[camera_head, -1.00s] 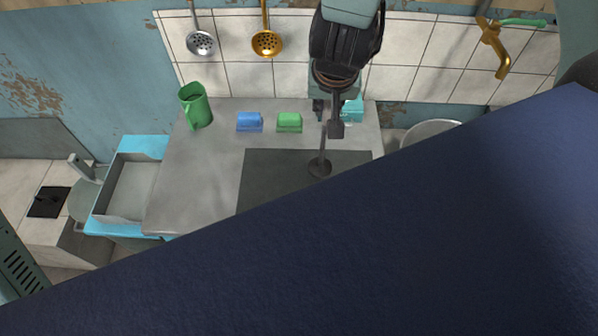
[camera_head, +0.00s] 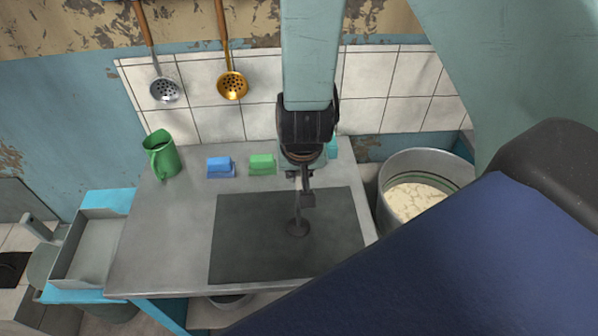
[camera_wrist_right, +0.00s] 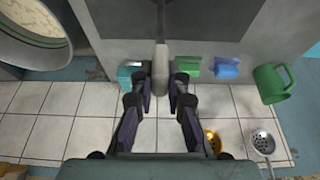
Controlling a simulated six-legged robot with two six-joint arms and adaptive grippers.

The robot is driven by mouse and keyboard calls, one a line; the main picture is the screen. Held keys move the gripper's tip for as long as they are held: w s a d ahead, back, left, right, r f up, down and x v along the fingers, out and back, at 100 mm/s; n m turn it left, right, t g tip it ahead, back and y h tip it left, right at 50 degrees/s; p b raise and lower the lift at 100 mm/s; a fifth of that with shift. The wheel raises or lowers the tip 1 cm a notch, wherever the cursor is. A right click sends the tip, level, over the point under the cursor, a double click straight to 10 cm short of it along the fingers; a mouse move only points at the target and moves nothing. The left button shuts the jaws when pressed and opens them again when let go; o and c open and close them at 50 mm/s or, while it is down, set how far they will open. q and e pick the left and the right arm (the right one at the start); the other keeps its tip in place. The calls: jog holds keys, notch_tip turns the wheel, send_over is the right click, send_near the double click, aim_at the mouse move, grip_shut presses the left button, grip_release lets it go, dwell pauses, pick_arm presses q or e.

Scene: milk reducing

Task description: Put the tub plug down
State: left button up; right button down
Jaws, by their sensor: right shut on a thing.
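I cannot tell whether the disc touches the mat. My right gripper (camera_head: 304,190) is shut on the top of the plug's handle. In the right wrist view the fingers (camera_wrist_right: 160,82) close around the pale grey handle (camera_wrist_right: 160,62); the disc is not clear there. My left gripper is not in view.
Blue (camera_head: 221,167) and green (camera_head: 262,164) blocks and a green jug (camera_head: 161,155) stand behind the mat. A large metal pot (camera_head: 425,163) with pale contents is right of the worktop. An empty tray (camera_head: 92,250) is at the left. The mat is otherwise clear.

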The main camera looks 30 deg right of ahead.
jog(key=shift+s+a, duration=0.1)
jog(key=shift+s, duration=0.2)
jog(key=c, duration=1.8)
grip_release()
jog(key=shift+f, duration=0.1)
jog(key=o, duration=0.5)
jog(key=shift+w+f, duration=0.1)
jog(key=shift+w, duration=0.25)
jog(key=shift+c, duration=0.2)
jog(key=shift+s, duration=0.1)
